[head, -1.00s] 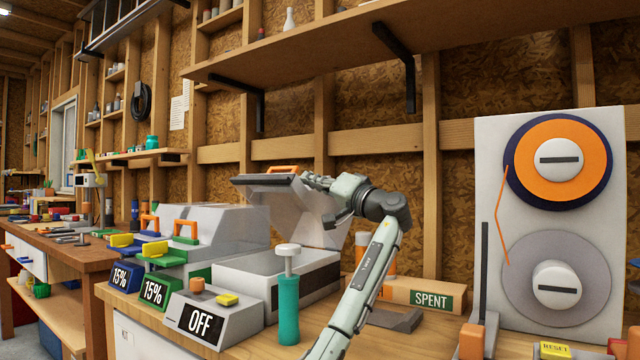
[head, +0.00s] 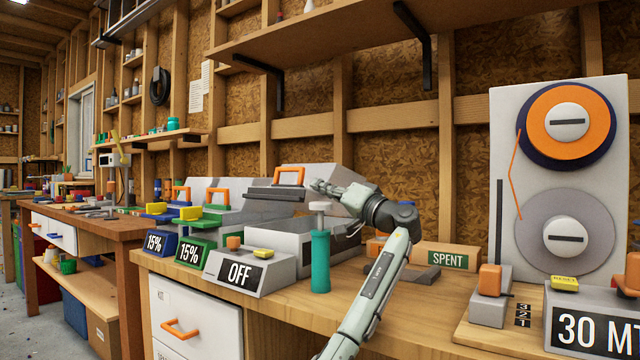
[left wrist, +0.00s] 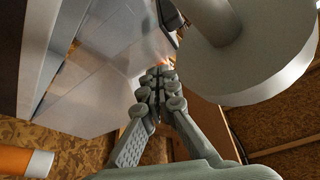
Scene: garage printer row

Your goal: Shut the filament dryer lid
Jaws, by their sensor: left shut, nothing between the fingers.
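My left gripper (head: 318,186) is at the lid's right side, near the handle. In the left wrist view its fingers (left wrist: 157,84) are shut and empty beside a pale grey panel (left wrist: 92,75). Whether they touch the lid is unclear. My right gripper is out of view.
A teal cylinder with a white knob (head: 320,262) stands before the box. Two dryers with 15% panels (head: 189,254) stand left. A SPENT box (head: 447,256) lies behind my forearm. A spool board (head: 560,180) stands right. A shelf (head: 430,40) overhangs the bench.

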